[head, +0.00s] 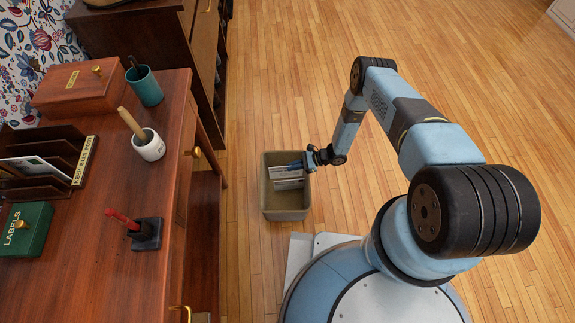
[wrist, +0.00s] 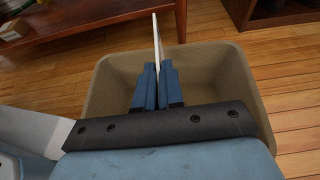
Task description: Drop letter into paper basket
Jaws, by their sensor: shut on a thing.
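The paper basket (head: 286,214) is a beige open bin on the wooden floor, right of the desk. My gripper (head: 298,165) is over the basket's mouth, shut on a thin white letter (head: 284,173). A second pale strip (head: 289,184) shows just below it in the head view; I cannot tell if it is part of the same letter. In the wrist view the blue fingers (wrist: 158,72) pinch the letter (wrist: 156,38), seen nearly edge-on and upright. The basket's rim (wrist: 250,92) surrounds the fingers there.

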